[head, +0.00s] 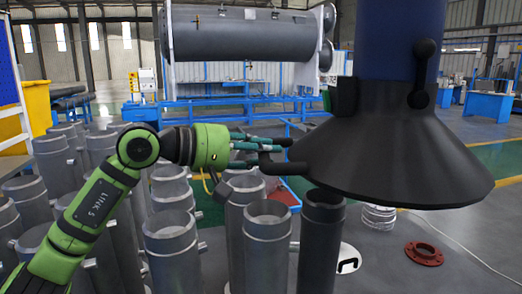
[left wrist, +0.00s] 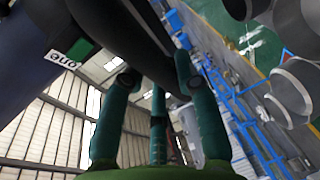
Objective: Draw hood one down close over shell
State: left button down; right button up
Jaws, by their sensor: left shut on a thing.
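The hood (head: 395,155) is a wide black cone under a blue duct (head: 400,40), on the right of the head view. My left gripper (head: 268,152) is shut on the hood's black handle (head: 290,168) at its left rim. A dark upright cylinder (head: 322,235) stands below the hood's left part. Which cylinder is the shell is not clear. My right gripper is out of view.
Several grey upright cylinders with side stubs (head: 173,245) crowd the left and front. A red flange ring (head: 424,254) and a silver coil-like part (head: 379,217) lie on the grey surface at right. A large horizontal vessel (head: 240,35) is behind.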

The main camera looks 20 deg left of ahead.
pick_arm(q)
jog(key=shift+d+f, duration=0.15)
jog(key=shift+f, duration=0.05)
jog(key=c, duration=0.9)
grip_release()
jog(key=shift+d+r, duration=0.1)
jog(key=shift+s+a+r, duration=0.1)
jog(key=shift+a, duration=0.25)
jog(key=v, duration=1.1)
jog(key=shift+s, duration=0.2)
jog(key=shift+a+r, duration=0.1)
